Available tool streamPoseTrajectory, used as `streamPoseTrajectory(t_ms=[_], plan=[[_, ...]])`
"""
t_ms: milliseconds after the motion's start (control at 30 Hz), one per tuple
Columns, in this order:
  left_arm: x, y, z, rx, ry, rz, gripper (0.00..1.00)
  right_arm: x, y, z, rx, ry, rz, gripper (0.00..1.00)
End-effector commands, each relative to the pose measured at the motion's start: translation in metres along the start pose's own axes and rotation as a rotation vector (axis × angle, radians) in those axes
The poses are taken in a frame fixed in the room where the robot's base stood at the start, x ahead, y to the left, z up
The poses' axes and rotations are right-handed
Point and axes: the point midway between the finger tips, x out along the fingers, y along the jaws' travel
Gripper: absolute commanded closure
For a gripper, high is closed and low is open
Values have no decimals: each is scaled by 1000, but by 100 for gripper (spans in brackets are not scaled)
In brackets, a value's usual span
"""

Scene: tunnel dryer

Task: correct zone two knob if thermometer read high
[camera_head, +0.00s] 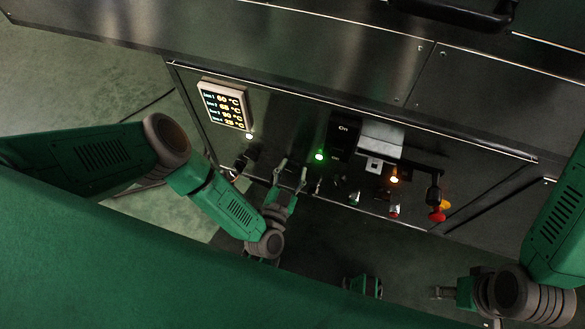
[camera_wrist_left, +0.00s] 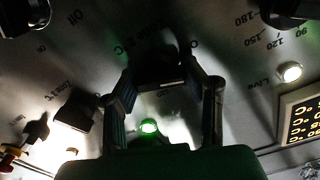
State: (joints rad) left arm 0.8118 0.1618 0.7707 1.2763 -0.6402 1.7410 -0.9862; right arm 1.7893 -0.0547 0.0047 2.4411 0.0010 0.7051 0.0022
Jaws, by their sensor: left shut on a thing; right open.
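My left gripper (camera_head: 291,172) is at the front panel. In the left wrist view its two fingers (camera_wrist_left: 166,85) stand on either side of a dark knob (camera_wrist_left: 158,68), shut on it. The lit display (camera_head: 224,104) lists zone temperatures in °C; zone 1 looks like 60 and zone 2 like 68, but the digits are small. The display's edge also shows in the left wrist view (camera_wrist_left: 301,119). My right gripper (camera_head: 442,293) is low at the right, away from the panel, open and empty.
A green lamp (camera_head: 319,155) and an orange lamp (camera_head: 394,179) glow on the panel. Another dark knob (camera_head: 245,160) is left of my left gripper. A red and yellow button (camera_head: 438,212) sits at the right. A grey box (camera_head: 381,137) juts out above the controls.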

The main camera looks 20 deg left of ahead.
Motion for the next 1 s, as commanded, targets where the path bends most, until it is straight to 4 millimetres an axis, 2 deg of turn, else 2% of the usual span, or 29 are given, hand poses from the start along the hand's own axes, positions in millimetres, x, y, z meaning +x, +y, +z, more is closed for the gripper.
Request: streamPoseTrajectory(t_ms=[300, 633, 667, 700, 1000], plan=[[-1, 1, -1, 196, -2, 5, 90, -18, 0, -1, 0, 0, 0, 43], [-1, 1, 1, 215, -4, 4, 90, -17, 0, -1, 0, 0, 0, 43], [-1, 1, 1, 215, -4, 4, 51, -17, 0, -1, 0, 0, 0, 43], [-1, 1, 1, 215, -4, 4, 40, -17, 0, -1, 0, 0, 0, 43], [0, 0, 0, 214, -2, 2, 40, -17, 0, -1, 0, 1, 0, 43]])
